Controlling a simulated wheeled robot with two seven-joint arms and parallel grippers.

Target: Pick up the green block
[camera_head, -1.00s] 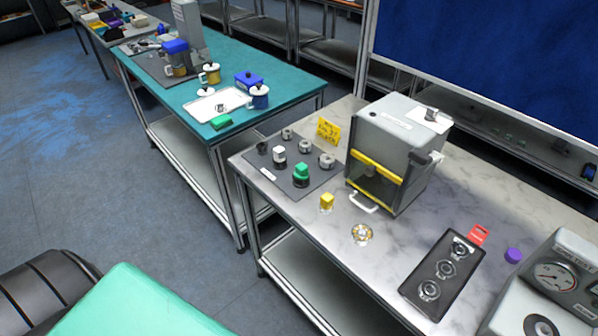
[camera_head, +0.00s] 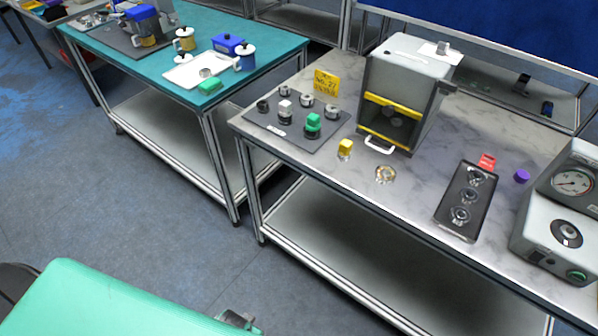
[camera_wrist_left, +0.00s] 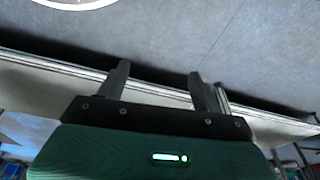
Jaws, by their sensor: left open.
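A green block (camera_head: 313,122) sits on top of a dark round piece on the dark mat (camera_head: 275,140) on the nearer, marble-topped table. Another small green object (camera_head: 209,87) lies by the white tray on the teal table. My left gripper (camera_wrist_left: 162,82) shows in the left wrist view with its two fingers apart and nothing between them. No green block shows in that view, so the gripper is away from both. My right gripper is not in view.
A white block and several grey round pieces share the mat. A grey machine (camera_head: 405,90) with yellow bars stands right of it. A yellow block (camera_head: 345,148), a glassy ring (camera_head: 386,174), a black holder (camera_head: 464,203) and a gauge unit (camera_head: 560,215) occupy the marble table (camera_head: 415,185).

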